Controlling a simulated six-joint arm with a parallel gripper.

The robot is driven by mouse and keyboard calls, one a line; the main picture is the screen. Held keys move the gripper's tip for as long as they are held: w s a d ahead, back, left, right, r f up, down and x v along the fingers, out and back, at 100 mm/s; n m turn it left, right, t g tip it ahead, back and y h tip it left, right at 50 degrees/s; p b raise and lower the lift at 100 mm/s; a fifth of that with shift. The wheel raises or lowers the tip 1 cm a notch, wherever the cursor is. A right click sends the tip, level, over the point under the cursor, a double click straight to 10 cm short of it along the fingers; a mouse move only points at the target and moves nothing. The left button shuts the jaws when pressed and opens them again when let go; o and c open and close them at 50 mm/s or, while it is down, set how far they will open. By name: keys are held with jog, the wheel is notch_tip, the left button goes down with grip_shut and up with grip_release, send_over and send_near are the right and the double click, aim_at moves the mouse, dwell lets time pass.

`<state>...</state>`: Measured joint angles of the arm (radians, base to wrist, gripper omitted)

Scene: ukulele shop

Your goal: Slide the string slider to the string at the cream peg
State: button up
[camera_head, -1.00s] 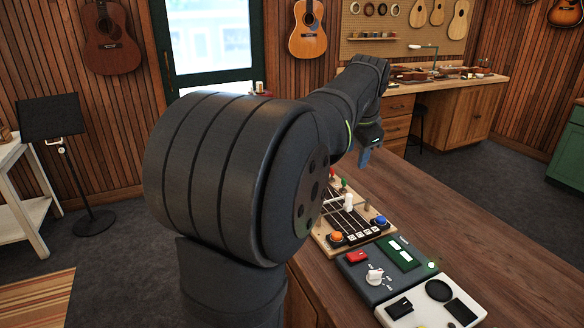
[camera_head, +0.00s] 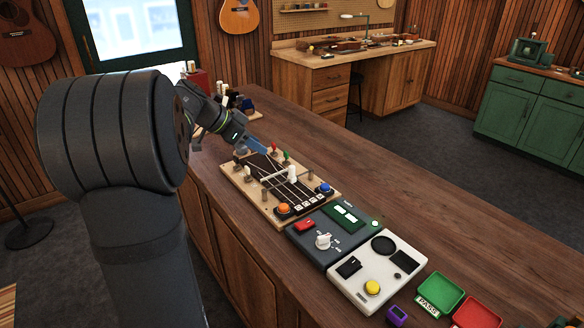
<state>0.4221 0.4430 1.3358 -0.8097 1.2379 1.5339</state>
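The wooden string board (camera_head: 322,183) lies on the counter, with dark strings running along its middle. The string slider (camera_head: 293,173) has an upright white knob on a pale crossbar over the strings. A red peg (camera_head: 275,148) and a green peg (camera_head: 286,155) stand at the far end. A small pale peg (camera_head: 248,172) at the board's left edge looks cream, but it is too small to be sure. My gripper (camera_head: 259,146) is above the far end, near the red peg and apart from the slider. Its blue fingertips overlap in this view, so their opening is unclear.
An orange button (camera_head: 283,208) and a blue button (camera_head: 325,187) sit at the board's near end. A dark control box (camera_head: 323,240) and a white panel (camera_head: 375,271) follow. Green (camera_head: 441,294) and red (camera_head: 477,312) trays lie at lower right. The counter right of the board is clear.

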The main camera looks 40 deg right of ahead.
aim_at(291, 167)
jog(key=x, duration=1.5)
jog(key=shift+d+f, duration=0.25)
jog(key=shift+d, duration=0.05)
jog(key=shift+a, duration=0.1)
grip_shut()
